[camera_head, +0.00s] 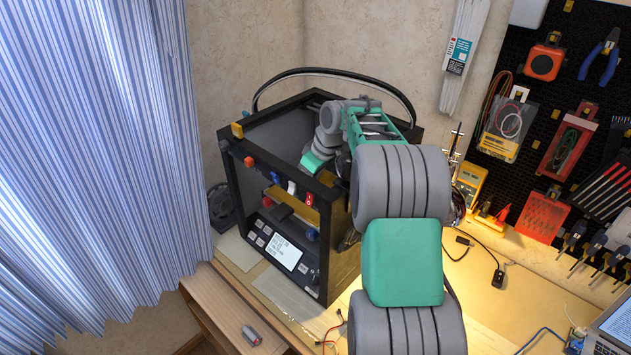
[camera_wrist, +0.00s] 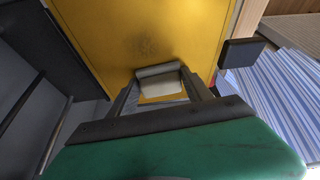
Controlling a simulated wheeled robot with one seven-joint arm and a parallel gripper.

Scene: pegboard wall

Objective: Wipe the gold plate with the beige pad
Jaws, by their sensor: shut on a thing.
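The gold plate (camera_wrist: 150,22) fills the upper middle of the wrist view, with a dark smudge (camera_wrist: 147,46) on it. The beige pad (camera_wrist: 158,71) is between the fingers of my gripper (camera_wrist: 162,88), which is shut on it. The pad lies over the plate just below the smudge in the picture. I cannot tell whether it touches the plate. In the head view the gold plate (camera_head: 291,203) shows as a strip inside the black-framed printer.
The printer (camera_head: 232,190) has a black frame close around my wrist, with a screen (camera_head: 283,252) at its lower front. A striped curtain (camera_head: 90,150) hangs at left. A pegboard (camera_head: 510,60) with tools is at right.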

